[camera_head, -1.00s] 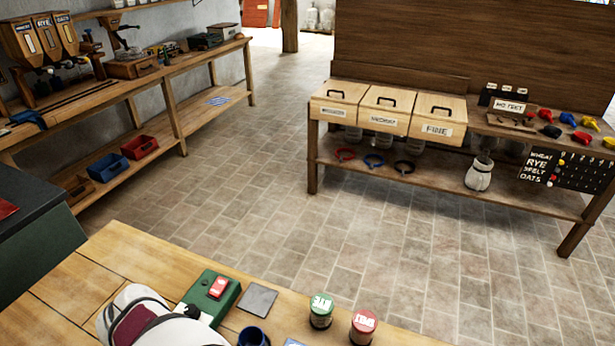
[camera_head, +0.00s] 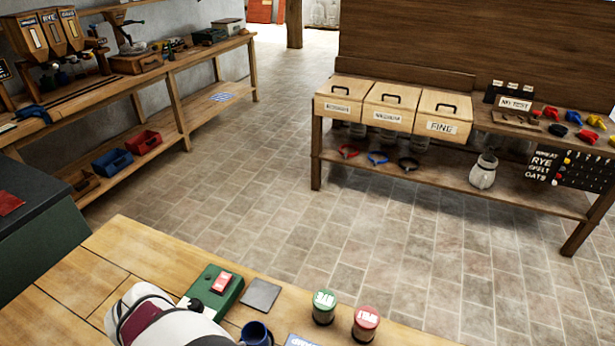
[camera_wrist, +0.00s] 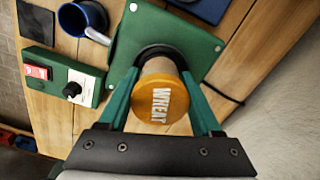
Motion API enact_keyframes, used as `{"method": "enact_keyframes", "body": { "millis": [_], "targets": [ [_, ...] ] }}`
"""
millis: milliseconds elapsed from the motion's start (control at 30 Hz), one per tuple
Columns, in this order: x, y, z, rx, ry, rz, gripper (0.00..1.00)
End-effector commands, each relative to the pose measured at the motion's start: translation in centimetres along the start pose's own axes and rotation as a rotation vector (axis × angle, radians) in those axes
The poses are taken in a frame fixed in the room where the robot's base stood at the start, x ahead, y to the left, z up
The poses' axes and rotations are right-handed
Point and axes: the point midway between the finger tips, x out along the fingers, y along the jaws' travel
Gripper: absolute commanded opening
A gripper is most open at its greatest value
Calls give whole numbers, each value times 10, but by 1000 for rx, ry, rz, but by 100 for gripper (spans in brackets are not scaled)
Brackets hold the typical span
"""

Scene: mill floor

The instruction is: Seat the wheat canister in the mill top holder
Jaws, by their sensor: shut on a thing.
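The wheat canister, a cylinder with an orange lid marked WHEAT (camera_wrist: 158,104), is between the green fingers of my gripper (camera_wrist: 160,80) in the wrist view. My gripper is shut on it. Just beyond the canister is a black ring (camera_wrist: 155,51) on a green plate (camera_wrist: 136,32), which looks like the mill top holder. The canister overlaps the ring in the picture and hides part of it. I cannot tell whether its lower end is inside the ring or above it. The head view shows my white arm, but not the fingers or the wheat canister.
A green switch box (camera_wrist: 62,76) with a red switch and black knob and a blue mug (camera_wrist: 84,18) stand near the plate. In the head view, a green-lidded canister (camera_head: 323,308) and a red-lidded canister (camera_head: 366,322) stand to the right on the wooden table (camera_head: 100,268).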

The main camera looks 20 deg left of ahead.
Motion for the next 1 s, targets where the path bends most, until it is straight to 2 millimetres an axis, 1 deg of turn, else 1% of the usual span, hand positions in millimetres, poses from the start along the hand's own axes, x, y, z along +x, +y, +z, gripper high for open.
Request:
{"method": "enact_keyframes", "body": {
  "millis": [67, 100, 133, 167, 467, 1000],
  "targets": [
    [2, 0, 0, 0, 0, 0, 0],
    [1, 0, 0, 0, 0, 0, 71],
    [1, 0, 0, 0, 0, 0, 76],
    [1, 0, 0, 0, 0, 0, 78],
    [-1, 0, 0, 0, 1, 0, 78],
    [-61, 0, 0, 0, 2, 1, 78]
  ]
}}
